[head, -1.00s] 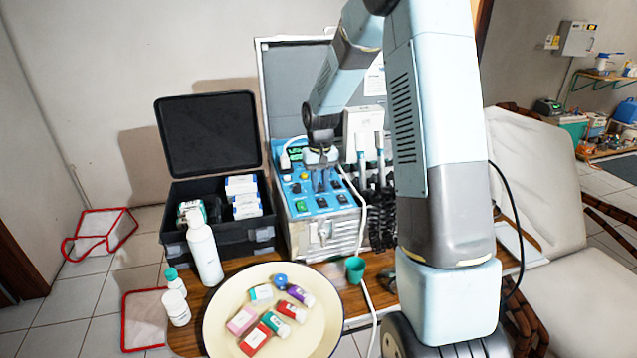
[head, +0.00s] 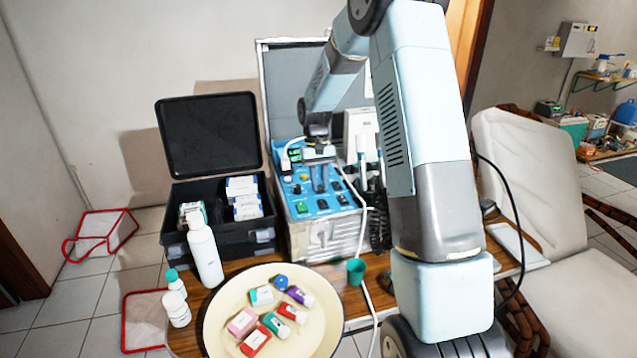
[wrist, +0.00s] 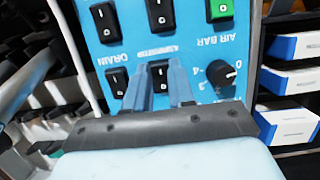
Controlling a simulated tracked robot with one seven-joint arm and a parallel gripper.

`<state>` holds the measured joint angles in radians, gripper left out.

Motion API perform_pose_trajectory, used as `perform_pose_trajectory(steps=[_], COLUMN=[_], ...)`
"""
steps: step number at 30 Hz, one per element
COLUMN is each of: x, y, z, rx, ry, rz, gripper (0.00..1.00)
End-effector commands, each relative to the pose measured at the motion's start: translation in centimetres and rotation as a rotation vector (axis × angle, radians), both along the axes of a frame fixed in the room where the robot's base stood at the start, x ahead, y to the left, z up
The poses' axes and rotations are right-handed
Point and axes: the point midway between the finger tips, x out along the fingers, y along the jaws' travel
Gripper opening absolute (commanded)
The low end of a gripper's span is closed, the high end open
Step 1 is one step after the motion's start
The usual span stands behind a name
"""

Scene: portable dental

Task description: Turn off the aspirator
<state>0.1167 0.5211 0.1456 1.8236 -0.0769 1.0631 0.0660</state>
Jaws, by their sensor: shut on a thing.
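The blue control panel (head: 330,208) of the dental unit carries black rocker switches and a green one. In the wrist view the panel (wrist: 125,85) appears upside down, with "DRAIN" and "AIR BAR" readable. My gripper (head: 320,188) points down at the panel in the head view. In the wrist view my gripper (wrist: 160,75) has its two fingers on either side of a black rocker switch (wrist: 160,72), and it is shut on that switch. The label beside it is too blurred to read, so I cannot tell whether it is the aspirator switch. The fingers hide part of it.
A black knob (wrist: 222,74) and a green switch (wrist: 219,10) are near my fingers. A white hose (head: 358,190) and dental handpieces stand right of the panel. A black case (head: 262,235) is on the left, and a tray (head: 215,325) of small boxes is in front.

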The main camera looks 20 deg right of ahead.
Motion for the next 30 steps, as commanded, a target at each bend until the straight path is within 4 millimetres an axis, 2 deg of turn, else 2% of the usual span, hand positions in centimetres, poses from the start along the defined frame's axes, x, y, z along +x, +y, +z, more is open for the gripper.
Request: perform_pose_trajectory(steps=[4,5,12,23,26,30], x=[0.0,0.0,0.0,0.2,0.6,1.3], y=[0.0,0.0,0.0,0.0,0.0,0.0], z=[0.0,0.0,0.0,0.7,1.9,4.4], rx=[0.0,0.0,0.0,0.0,-0.001,-0.001], ry=[-0.002,-0.002,-0.002,-0.002,-0.004,-0.005], rz=[0.0,0.0,0.0,0.0,0.001,0.001], gripper=[0.0,0.26,0.49,0.49,0.49,0.49])
